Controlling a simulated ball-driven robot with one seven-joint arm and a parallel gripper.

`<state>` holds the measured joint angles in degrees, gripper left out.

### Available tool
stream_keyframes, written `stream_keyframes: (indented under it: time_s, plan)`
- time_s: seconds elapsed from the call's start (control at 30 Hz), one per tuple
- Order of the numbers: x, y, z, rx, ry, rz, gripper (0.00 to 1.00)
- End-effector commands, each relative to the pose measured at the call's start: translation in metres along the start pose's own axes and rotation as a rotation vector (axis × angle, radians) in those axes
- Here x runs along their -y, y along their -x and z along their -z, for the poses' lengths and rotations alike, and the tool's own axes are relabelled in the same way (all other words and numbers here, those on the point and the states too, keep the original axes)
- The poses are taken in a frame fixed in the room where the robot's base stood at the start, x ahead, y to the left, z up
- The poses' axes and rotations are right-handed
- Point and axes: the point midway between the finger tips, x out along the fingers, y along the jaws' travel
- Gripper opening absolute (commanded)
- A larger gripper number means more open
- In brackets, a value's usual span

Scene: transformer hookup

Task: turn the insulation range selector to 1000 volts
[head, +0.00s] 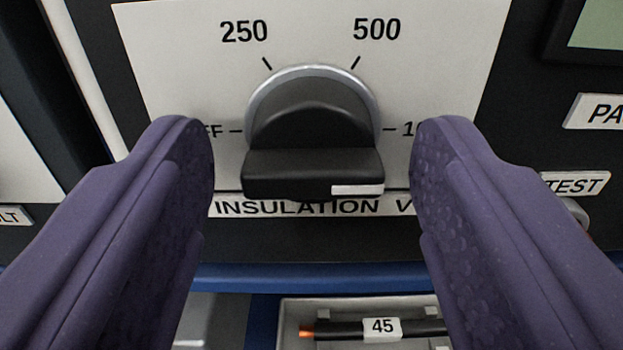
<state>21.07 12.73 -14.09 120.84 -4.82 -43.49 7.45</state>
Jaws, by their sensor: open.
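The insulation range selector (312,172) is a black knob with a raised grip bar and a grey ring, on a white panel. Its bar lies level, with the white mark (357,190) at its right end, on the side of the partly hidden label starting "10" (408,129). The 250 label (244,31) is at upper left and the 500 label (377,29) at upper right. A label ending in "F" is partly covered at left. My gripper (312,128) is open, one purple finger on each side of the knob, with a visible gap at both bar ends.
Below the panel is a blue edge (330,276) and a grey tray (290,325) holding a black lead tagged 45 (383,327). At right are a TEST label (575,184), another label starting "PA" (600,112) and part of a greenish screen (600,25).

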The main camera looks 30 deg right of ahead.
Motion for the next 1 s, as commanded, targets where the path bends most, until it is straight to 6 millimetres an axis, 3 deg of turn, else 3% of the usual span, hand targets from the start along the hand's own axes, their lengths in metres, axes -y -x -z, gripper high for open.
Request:
stream_keyframes:
  time_s: [0.5, 1.0]
  plan:
    - [0.000, 0.074, 0.001, -0.001, 0.000, 0.000, 0.63]
    - [0.002, 0.076, 0.002, 0.000, 0.000, 0.004, 0.63]
